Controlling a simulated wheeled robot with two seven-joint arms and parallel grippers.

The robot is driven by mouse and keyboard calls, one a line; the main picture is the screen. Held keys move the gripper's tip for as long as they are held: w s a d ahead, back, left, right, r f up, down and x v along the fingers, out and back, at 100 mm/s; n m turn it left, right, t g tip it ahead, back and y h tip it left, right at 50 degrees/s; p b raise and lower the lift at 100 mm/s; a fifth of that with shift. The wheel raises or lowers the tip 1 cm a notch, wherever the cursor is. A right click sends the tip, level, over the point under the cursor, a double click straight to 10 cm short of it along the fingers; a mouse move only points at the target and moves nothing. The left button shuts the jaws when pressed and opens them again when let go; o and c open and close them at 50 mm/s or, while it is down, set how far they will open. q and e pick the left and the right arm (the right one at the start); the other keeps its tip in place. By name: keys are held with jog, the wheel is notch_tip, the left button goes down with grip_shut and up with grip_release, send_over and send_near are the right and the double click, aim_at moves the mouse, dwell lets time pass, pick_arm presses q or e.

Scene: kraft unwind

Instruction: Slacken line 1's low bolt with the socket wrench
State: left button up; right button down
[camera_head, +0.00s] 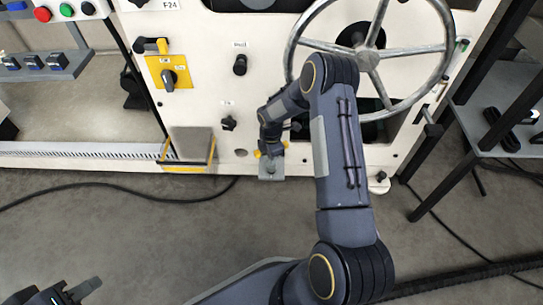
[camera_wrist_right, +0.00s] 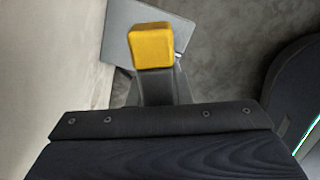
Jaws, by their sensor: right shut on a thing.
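My right gripper (camera_head: 270,148) is low at the front of the white machine panel, just above a small grey plate (camera_head: 271,175). It is shut on a yellow-ended tool, which I take for the socket wrench; its yellow end (camera_wrist_right: 152,46) shows in the right wrist view. The grey plate also shows behind it there (camera_wrist_right: 122,20). The low bolt and the wrench's socket are hidden, so I cannot tell whether they meet. My left gripper (camera_head: 72,292) is at the bottom left corner, partly cut off, away from the machine; its opening is unclear.
A large handwheel (camera_head: 403,52) stands out at the upper right of the panel. A yellow-edged grey box (camera_head: 190,147) is left of my right gripper. A black cable (camera_head: 120,191) lies on the floor. A side table (camera_head: 490,140) stands at the right.

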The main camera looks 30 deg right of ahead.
jog(key=shift+r, duration=0.2)
jog(key=shift+r+p, duration=1.7)
jog(key=shift+r, duration=0.65)
dwell(1.1)
